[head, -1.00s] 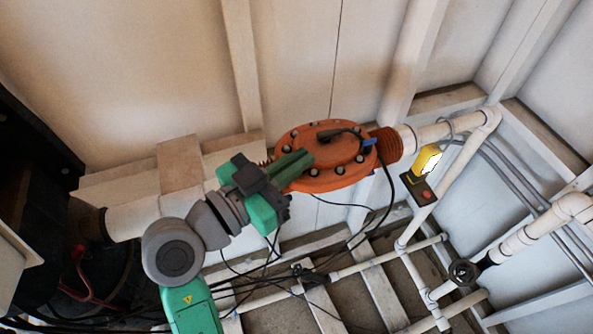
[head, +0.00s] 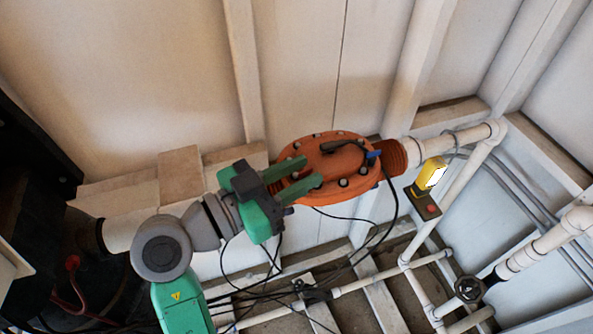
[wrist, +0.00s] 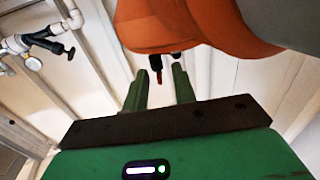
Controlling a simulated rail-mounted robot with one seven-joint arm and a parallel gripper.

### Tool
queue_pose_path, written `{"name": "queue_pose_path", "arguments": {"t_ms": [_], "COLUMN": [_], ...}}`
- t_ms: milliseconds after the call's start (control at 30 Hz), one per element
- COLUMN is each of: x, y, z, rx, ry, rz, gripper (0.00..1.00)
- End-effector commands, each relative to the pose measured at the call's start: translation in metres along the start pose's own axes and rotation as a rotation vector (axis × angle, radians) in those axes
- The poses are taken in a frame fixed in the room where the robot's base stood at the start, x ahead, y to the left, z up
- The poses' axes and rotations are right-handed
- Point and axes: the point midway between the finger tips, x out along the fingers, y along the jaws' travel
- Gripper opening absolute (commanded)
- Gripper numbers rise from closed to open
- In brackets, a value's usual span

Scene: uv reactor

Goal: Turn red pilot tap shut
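A small dark tap with a red tip (wrist: 158,76) shows in the wrist view, just below the orange reactor body (wrist: 150,30). It lies in line with the gap between my fingers, beyond the fingertips, and nothing touches it. I take it to be the red pilot tap. In the head view I cannot make it out; the orange body (head: 345,170) and my gripper (head: 311,170) may hide it. My green fingers are apart and empty, beside the left side of the orange body. They also show in the wrist view (wrist: 158,78).
A yellow lamp box with a red button (head: 432,208) hangs right of the orange body. White pipes (head: 465,180) and a black handwheel (head: 468,288) stand further right. Black cables (head: 390,215) hang below. A black-handled valve (wrist: 45,40) shows left in the wrist view.

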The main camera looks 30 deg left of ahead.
Motion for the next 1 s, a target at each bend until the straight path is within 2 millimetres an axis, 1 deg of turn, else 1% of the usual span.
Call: {"name": "queue_pose_path", "arguments": {"t_ms": [200,267,367,533,600,700,800,967,1000], "x": [-0.001,-0.004,-0.02,-0.055,-0.066,-0.075,-0.078,-0.078,-0.078], "y": [0.0,0.0,-0.001,-0.001,-0.001,0.0,0.0,0.0,0.0], "z": [-0.002,-0.001,0.0,0.0,0.0,0.0,-0.001,-0.001,-0.001], "rx": [0.002,0.002,0.001,0.003,0.002,0.001,0.001,0.001,0.001], "ry": [0.003,0.003,0.004,0.003,0.002,0.003,0.002,0.002,0.002], "rz": [0.0,-0.002,-0.004,-0.004,-0.003,-0.001,0.0,0.0,0.0], "gripper": [0.26,0.26,0.26,0.26,0.26,0.26,0.26,0.26,0.3]}}
